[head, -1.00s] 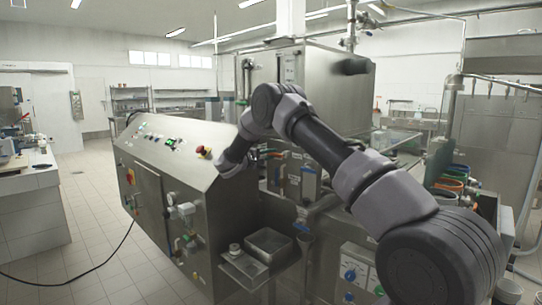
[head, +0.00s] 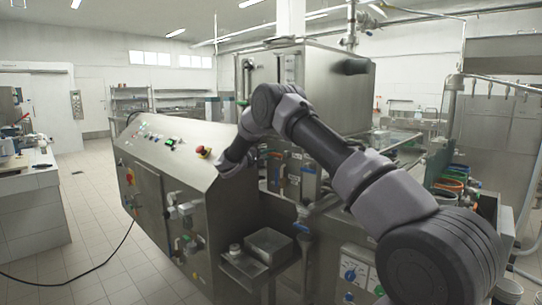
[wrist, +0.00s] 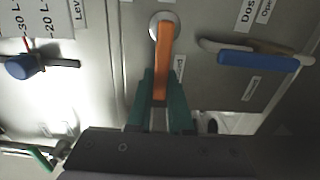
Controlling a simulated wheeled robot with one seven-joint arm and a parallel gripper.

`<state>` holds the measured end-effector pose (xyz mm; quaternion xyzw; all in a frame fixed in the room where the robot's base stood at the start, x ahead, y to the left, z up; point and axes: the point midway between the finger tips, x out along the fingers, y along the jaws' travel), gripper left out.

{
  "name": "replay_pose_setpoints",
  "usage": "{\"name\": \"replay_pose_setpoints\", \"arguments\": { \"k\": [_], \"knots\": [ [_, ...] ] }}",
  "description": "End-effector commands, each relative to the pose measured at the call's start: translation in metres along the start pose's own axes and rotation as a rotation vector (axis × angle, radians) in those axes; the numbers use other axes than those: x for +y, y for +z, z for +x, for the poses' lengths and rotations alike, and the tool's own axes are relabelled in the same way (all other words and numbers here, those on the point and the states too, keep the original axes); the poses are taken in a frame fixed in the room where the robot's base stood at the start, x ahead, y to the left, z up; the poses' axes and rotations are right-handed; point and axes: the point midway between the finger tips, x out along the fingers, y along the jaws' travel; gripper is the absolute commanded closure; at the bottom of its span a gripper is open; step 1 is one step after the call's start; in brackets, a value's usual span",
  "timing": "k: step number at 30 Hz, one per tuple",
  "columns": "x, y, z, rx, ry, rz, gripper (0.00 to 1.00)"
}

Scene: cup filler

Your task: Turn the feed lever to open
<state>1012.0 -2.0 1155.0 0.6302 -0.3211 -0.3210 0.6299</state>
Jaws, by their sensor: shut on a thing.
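An orange lever (wrist: 163,54) hangs from a round metal pivot on a steel panel in the wrist view and points down the picture. My gripper (wrist: 161,86) has its two green fingers on either side of the lever's lower part and is shut on it. The label beside the lever is too blurred to read fully, so I cannot confirm it as the feed lever. In the head view my arm reaches over the steel machine, and the gripper and the lever are hidden.
A blue-handled lever (wrist: 258,60) is to the right of the orange one, near a label starting "DOS". A blue knob (wrist: 20,67) is at the left. In the head view, a sloped control panel (head: 170,150) with a red button stands left of my arm.

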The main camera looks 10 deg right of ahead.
Motion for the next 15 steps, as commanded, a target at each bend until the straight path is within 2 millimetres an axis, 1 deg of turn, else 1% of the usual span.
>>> {"name": "replay_pose_setpoints", "arguments": {
  "k": [8,15],
  "knots": [
    [0.0004,-0.0002,-0.0009,0.000,-0.001,0.014,1.00],
    [0.0063,0.0001,-0.0010,0.001,0.000,0.107,1.00]
  ]
}}
